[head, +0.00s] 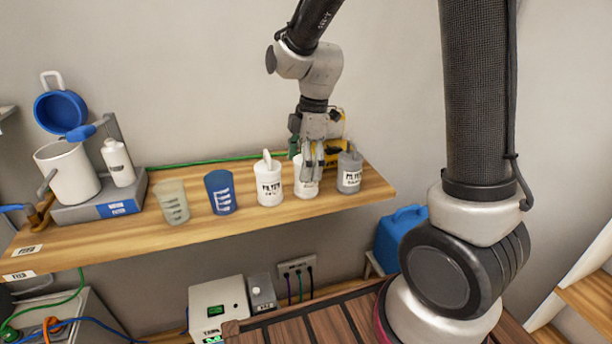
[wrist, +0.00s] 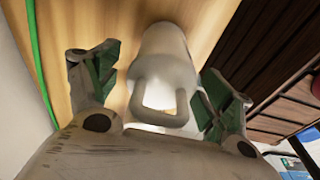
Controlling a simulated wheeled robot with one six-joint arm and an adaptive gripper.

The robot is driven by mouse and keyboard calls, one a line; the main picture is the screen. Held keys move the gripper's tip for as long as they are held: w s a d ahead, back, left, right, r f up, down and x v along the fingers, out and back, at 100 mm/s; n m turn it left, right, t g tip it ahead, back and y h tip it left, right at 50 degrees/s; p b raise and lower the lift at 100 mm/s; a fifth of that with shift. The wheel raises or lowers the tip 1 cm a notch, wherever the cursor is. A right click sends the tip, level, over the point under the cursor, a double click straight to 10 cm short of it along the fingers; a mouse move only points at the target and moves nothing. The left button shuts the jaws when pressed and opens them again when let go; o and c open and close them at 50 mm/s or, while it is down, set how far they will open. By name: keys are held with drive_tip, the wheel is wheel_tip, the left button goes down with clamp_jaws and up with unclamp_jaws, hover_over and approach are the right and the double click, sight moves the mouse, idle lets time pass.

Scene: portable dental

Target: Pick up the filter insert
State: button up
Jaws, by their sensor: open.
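Three labelled cup-like inserts with loop handles stand in a row on the wooden shelf: a left white one (head: 269,192), a middle white one (head: 302,188) and a grey one (head: 349,182). The labels seem to begin with "FILTER", but the small second lines are unreadable, so I cannot tell which insert is named. My gripper (head: 311,172) points down at the middle white insert and partly hides it. In the wrist view my gripper (wrist: 157,88) is open, with green-padded fingers on either side of a white insert (wrist: 163,50). Its handle loop lies between them.
The wooden shelf (head: 245,228) also carries a blue cup (head: 221,193) and a translucent cup (head: 172,203) to the left. A white pot (head: 66,170) and a bottle (head: 118,163) stand farther left. A yellow object (head: 334,150) is behind my gripper.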

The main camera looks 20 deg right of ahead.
drive_tip(key=shift+f, duration=0.2)
drive_tip(key=c, duration=1.2)
drive_tip(key=shift+r, duration=0.1)
